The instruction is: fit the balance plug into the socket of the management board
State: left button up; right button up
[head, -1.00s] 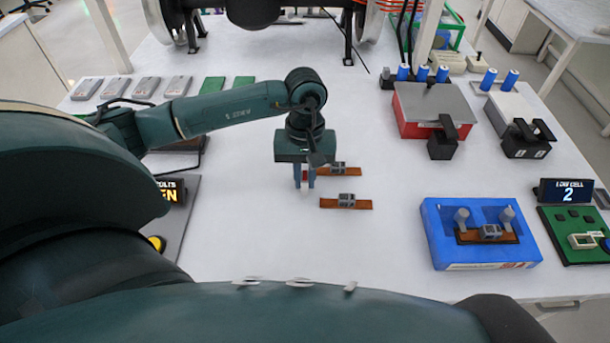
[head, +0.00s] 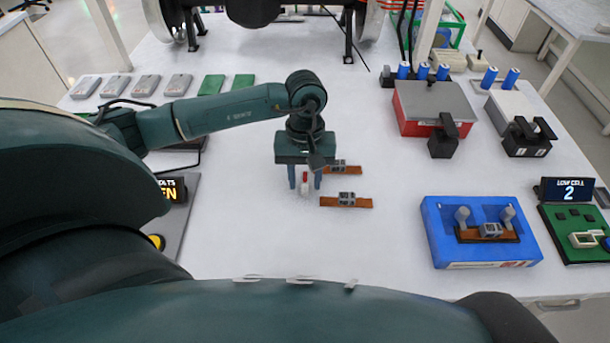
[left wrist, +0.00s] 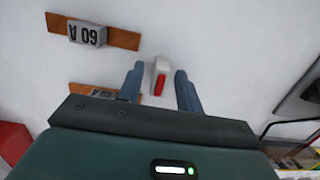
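A small white and red piece, which looks like the balance plug (head: 305,181), is on the white table. It also shows in the left wrist view (left wrist: 161,76), white at one end and red at the other. My left gripper (head: 305,184) is over it, pointing down. Its two fingers (left wrist: 160,88) are spread on either side of the piece, with a gap visible on both sides. The green board (head: 575,238) at the far right, apparently the management board, carries a pale socket-like frame (head: 583,240) and a display reading LOW CELL 2. My right gripper is out of view.
Two brown strips with grey blocks (head: 346,200) lie just right of the left gripper. A blue tray (head: 436,238) holding another strip stands between them and the green board. Red (head: 413,124) and white boxes stand at back right. The table's front middle is clear.

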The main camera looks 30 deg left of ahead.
aim_at(306, 175)
pick_arm(q)
jog(key=shift+w+r, duration=0.1)
jog(key=shift+r, duration=0.3)
notch_tip(306, 175, up, 11)
jog(key=w+b, duration=0.1)
jog(key=shift+a+f, duration=0.2)
jog(key=shift+a, duration=0.2)
jog(key=shift+o, duration=0.4)
jog(key=shift+d+r, duration=0.1)
jog(key=shift+r, duration=0.15)
jog(key=shift+t+y, duration=0.4)
jog(key=shift+t, duration=0.2)
jog(key=f, duration=0.4)
jog(key=s+f, duration=0.1)
jog(key=f, duration=0.1)
jog(key=shift+d+f, duration=0.25)
jog(key=shift+f, duration=0.1)
notch_tip(306, 175, down, 5)
jog(key=shift+s+f+p, duration=0.1)
jog(key=shift+f+p, duration=0.05)
jog(key=shift+p, duration=0.6)
jog(key=shift+f, duration=0.35)
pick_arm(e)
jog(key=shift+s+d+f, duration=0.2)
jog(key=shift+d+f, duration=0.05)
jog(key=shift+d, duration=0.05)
pick_arm(q)
jog(key=shift+c, duration=0.2)
